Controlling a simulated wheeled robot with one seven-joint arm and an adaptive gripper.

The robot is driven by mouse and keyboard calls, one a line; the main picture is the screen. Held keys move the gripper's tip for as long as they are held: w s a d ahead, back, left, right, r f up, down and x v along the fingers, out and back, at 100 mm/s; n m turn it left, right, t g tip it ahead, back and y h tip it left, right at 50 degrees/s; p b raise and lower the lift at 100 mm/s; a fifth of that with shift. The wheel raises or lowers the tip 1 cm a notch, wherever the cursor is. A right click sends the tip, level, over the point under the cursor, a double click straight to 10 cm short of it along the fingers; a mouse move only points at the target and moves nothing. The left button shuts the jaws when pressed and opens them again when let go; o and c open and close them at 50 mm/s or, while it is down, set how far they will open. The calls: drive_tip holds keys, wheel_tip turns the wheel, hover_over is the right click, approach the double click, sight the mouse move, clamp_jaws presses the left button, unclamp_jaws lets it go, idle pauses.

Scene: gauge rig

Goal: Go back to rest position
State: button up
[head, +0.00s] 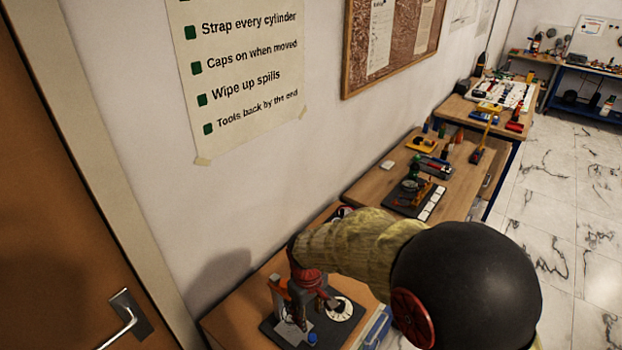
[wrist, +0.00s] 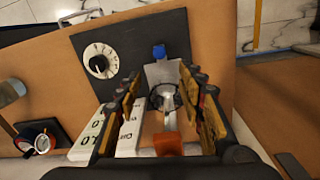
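My gripper (wrist: 162,98) is open, its two fingers spread wide with a clear gap between them. In the head view my gripper (head: 310,297) points down over the gauge rig at the near end of the bench. Below and between the fingers in the wrist view is a grey metal part with a round dark ring (wrist: 163,97). An orange piece (wrist: 168,144) lies near it, and a blue piece (wrist: 159,51) at its far end. The fingers seem apart from these parts. A white dial (wrist: 100,61) sits on the black base plate (wrist: 130,38), left of the gripper.
A wooden door (head: 60,200) and the wall with a rules poster (head: 240,70) are close to the arm's left. More benches with tools (head: 385,180) run behind. The tiled floor (head: 560,200) at right is clear.

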drive_tip(key=s+d+r+m+t+b, duration=0.5)
drive_tip(key=s+d+r+m+b, duration=0.3)
drive_tip(key=s+d+r, duration=0.9)
drive_tip(key=d, duration=0.2)
drive_tip(key=shift+s+d+m+b, duration=0.3)
drive_tip(key=shift+s+d+b, duration=0.05)
drive_tip(key=shift+d, duration=0.05)
